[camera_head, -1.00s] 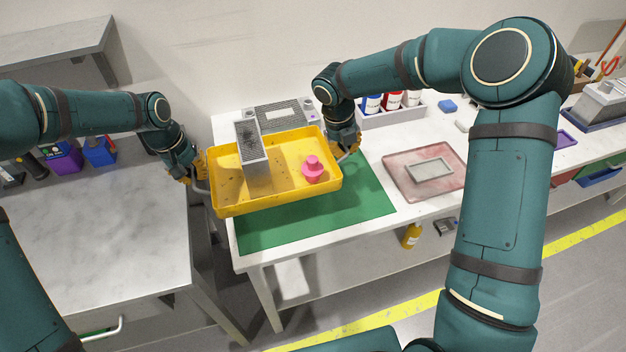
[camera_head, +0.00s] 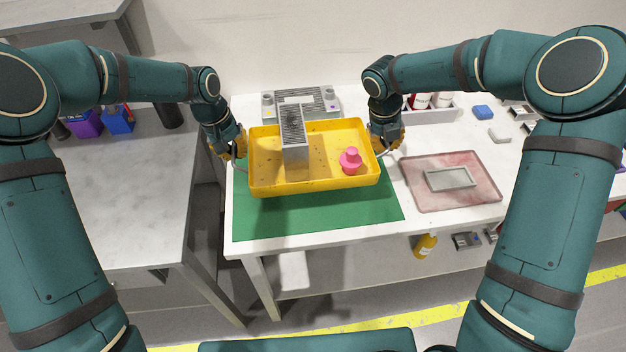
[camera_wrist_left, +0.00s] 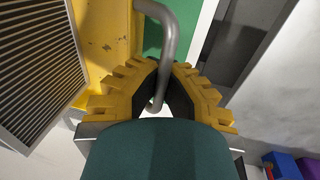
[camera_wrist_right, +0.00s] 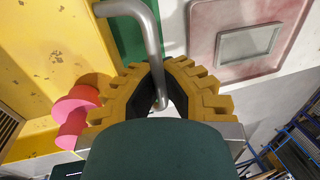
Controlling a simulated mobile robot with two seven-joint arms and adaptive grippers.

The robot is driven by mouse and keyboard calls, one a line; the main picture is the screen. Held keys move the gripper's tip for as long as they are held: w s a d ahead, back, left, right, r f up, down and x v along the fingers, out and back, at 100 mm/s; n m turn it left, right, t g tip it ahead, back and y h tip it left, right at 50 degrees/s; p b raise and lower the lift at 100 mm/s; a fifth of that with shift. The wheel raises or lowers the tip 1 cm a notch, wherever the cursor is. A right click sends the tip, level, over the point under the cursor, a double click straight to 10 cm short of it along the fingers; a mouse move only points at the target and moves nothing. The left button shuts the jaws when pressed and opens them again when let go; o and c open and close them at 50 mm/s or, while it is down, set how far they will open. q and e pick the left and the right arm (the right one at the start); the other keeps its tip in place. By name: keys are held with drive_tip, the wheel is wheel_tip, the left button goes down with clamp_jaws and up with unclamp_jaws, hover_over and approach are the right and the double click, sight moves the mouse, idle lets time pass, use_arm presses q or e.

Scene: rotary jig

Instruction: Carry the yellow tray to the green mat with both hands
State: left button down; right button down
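The yellow tray (camera_head: 268,184) is held by its two end handles and is over the back part of the green mat (camera_head: 320,215). It looks level; I cannot tell whether it touches the mat. A tall grey box (camera_head: 296,150) and a pink knobbed piece (camera_head: 350,162) stand in the tray. My left gripper (camera_head: 240,155) is shut on the tray's left handle, a grey bar that shows in the left wrist view (camera_wrist_left: 168,45). My right gripper (camera_head: 381,148) is shut on the right handle, seen in the right wrist view (camera_wrist_right: 150,40).
A grey perforated plate (camera_head: 318,102) lies behind the tray. A reddish board (camera_head: 470,195) with a grey frame lies to the right of the mat. A rack with bottles (camera_head: 435,112) stands at the back right. A grey table (camera_head: 120,205) is at the left, across a gap.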

use_arm(q)
drive_tip(key=shift+f, duration=0.3)
use_arm(e)
drive_tip(key=shift+f, duration=0.3)
use_arm(q)
drive_tip(key=shift+f, duration=0.15)
use_arm(e)
drive_tip(key=shift+f, duration=0.15)
